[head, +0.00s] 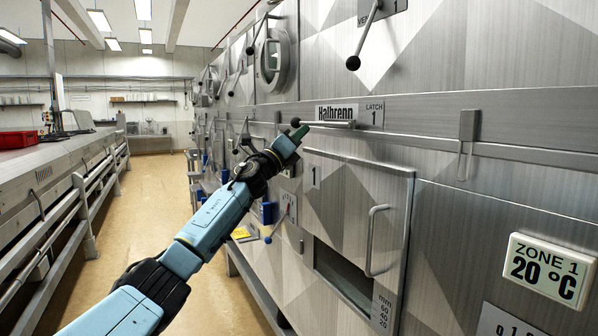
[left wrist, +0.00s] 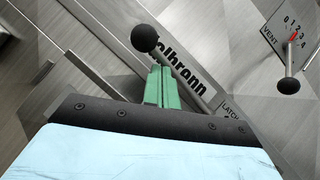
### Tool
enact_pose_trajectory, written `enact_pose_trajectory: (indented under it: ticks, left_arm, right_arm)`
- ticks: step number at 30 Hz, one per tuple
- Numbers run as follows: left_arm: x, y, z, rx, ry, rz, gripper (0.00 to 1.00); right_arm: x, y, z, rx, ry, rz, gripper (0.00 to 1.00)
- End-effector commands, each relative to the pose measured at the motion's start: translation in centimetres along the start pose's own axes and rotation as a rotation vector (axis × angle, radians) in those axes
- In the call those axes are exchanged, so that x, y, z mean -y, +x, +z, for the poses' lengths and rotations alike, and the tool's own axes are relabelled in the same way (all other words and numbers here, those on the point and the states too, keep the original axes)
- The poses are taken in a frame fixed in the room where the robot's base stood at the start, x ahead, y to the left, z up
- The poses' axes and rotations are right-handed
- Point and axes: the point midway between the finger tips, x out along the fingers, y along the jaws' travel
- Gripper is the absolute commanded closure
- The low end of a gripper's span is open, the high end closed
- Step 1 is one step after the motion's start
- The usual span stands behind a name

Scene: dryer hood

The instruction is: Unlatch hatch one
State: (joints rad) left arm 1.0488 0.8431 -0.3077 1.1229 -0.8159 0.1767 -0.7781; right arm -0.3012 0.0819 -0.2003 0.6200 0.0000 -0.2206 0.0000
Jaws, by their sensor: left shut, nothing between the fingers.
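The latch lever (head: 330,124) is a metal rod with a black knob, lying roughly level beside the "LATCH 1" plate (head: 374,115). In the left wrist view the lever (left wrist: 182,76) runs down and right from its knob (left wrist: 145,38). Hatch one (head: 345,205) is the metal door below, marked 1, with a bar handle (head: 374,240). My left gripper (head: 299,133) is shut and empty. Its green fingertips (left wrist: 160,86) are just below the lever near the knob; I cannot tell if they touch it. My right gripper is out of view.
A vent lever (head: 364,38) with a black knob hangs above; it also shows in the left wrist view (left wrist: 289,84). A "ZONE 1" display (head: 549,270) is at lower right. A long bench (head: 60,165) stands left, across a clear floor aisle (head: 150,205).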

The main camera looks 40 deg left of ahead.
Motion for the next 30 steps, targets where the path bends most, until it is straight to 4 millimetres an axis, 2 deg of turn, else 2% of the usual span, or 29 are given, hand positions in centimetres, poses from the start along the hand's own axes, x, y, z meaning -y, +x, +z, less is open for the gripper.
enact_pose_trajectory:
  ticks: [11,18,24,30]
  left_arm:
    - [-0.3,-5.8,-0.5,-0.011,0.005,0.002,1.00]
    - [-0.3,-9.4,-0.5,-0.012,0.005,0.003,1.00]
    - [-0.3,-11.6,-0.4,-0.011,0.003,0.003,1.00]
    - [-0.1,-12.8,-0.3,-0.011,0.004,0.001,1.00]
  right_arm:
    - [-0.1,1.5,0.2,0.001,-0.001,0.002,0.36]
    - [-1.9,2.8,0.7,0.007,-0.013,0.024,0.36]
    - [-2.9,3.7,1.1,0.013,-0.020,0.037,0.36]
    - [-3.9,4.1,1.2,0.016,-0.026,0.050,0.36]
